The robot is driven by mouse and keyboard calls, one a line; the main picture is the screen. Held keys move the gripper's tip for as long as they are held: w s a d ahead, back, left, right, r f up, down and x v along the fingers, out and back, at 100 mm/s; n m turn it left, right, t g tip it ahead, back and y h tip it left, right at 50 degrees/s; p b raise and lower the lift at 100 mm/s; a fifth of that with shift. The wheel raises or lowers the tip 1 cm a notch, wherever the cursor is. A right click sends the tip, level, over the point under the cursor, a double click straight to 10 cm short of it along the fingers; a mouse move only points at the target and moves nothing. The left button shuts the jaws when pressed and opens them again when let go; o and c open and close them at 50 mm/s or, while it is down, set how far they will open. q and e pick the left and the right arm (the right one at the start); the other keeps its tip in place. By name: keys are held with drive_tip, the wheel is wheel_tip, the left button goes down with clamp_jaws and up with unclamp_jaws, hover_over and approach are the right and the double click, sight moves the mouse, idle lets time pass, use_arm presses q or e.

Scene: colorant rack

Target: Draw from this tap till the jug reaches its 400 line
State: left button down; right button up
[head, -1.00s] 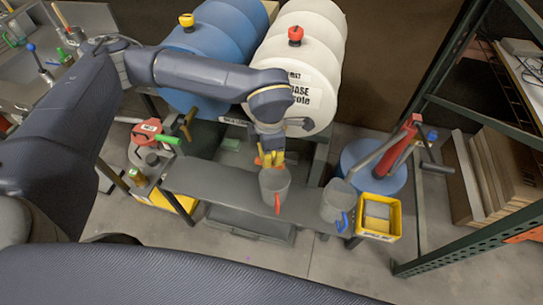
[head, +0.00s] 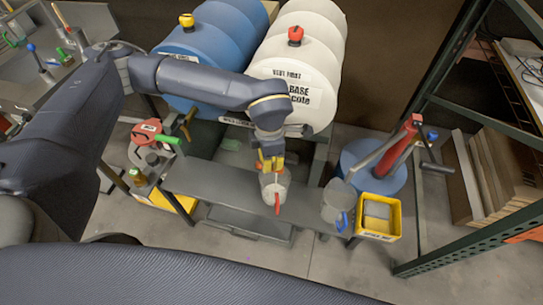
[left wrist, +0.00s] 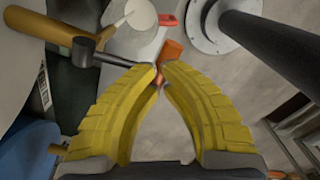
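The white drum (head: 285,65) lies on its side at the back, and its tap's brass-coloured body (left wrist: 45,25) and dark spout (left wrist: 90,52) show in the left wrist view. A grey jug (head: 284,196) with a red handle (head: 277,203) stands on the bench under the tap. White liquid (left wrist: 135,22) shows inside it, with a pale stream above; its level against the 400 line is unreadable. My left gripper (head: 269,166) is above the jug. Its yellow fingers (left wrist: 158,76) have their tips together on the tap's orange lever (left wrist: 172,50). My right gripper is out of view.
A second grey jug (head: 335,205) with a blue handle stands to the right on the bench (head: 225,187). A yellow bin (head: 381,237) is beyond it. A blue drum (head: 208,45) lies left of the white one. A red clamp-like tool (head: 150,132) is at the left.

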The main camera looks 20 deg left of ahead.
use_arm(q)
drive_tip(key=shift+f, duration=0.6)
idle(0.4)
drive_tip(key=shift+r, duration=0.1)
idle(5.3)
drive_tip(key=shift+r, duration=4.2)
